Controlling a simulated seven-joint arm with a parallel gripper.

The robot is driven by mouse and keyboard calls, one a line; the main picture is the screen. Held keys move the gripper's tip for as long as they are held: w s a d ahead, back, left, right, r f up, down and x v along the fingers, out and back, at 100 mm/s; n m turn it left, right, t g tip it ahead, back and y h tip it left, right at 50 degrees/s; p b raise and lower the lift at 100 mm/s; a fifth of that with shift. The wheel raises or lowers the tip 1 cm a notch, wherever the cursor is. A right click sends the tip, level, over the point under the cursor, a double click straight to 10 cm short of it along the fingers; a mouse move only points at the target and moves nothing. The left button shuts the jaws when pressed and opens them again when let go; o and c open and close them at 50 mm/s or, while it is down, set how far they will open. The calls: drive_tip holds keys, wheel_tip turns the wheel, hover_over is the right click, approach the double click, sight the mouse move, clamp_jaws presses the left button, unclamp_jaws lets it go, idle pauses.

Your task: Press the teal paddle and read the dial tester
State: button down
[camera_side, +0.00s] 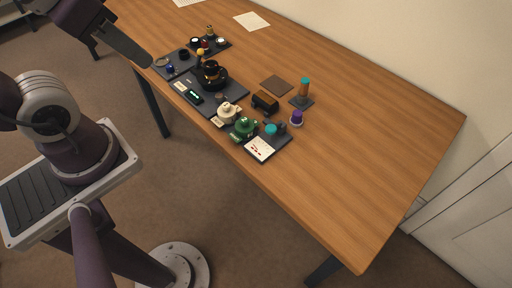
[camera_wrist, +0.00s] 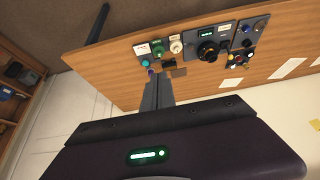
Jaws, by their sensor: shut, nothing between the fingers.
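A teal round piece (camera_side: 271,129), which may be the paddle, sits on a dark base at the near end of the row of devices, beside a small dark part (camera_side: 282,127). It is small in the wrist view (camera_wrist: 144,62). I cannot tell for sure which device is the dial tester, and no dial reading is legible. A white card with red marks (camera_side: 260,148) lies in front of the teal piece. My gripper (camera_wrist: 158,78) is shut and empty in the wrist view, its fingers pointing toward the table, apart from the devices.
A green device (camera_side: 244,128), a cream device (camera_side: 228,113) and a black lens-like unit (camera_side: 211,76) stand along the table's front edge. An orange cylinder with a teal top (camera_side: 305,88) and a purple piece (camera_side: 296,118) stand behind. The table's right part is clear.

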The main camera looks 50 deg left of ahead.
drive_tip(key=w+d+m+g, duration=0.1)
drive_tip(key=w+m+g, duration=0.1)
drive_tip(key=w, duration=0.6)
drive_tip(key=m+g, duration=0.4)
drive_tip(key=g, duration=0.1)
hover_over(273, 127)
wheel_tip(273, 127, down, 19)
drive_tip(key=shift+w+d+y, duration=0.3)
drive_tip(key=shift+w+d, duration=0.05)
drive_tip(key=shift+w, duration=0.1)
drive_tip(key=shift+s+a+f, duration=0.1)
drive_tip(key=shift+s+f, duration=0.05)
drive_tip(key=shift+f, duration=1.65)
drive_tip(key=shift+s+a+f, duration=0.1)
drive_tip(key=shift+s+f, duration=0.05)
drive_tip(key=shift+f, duration=1.6)
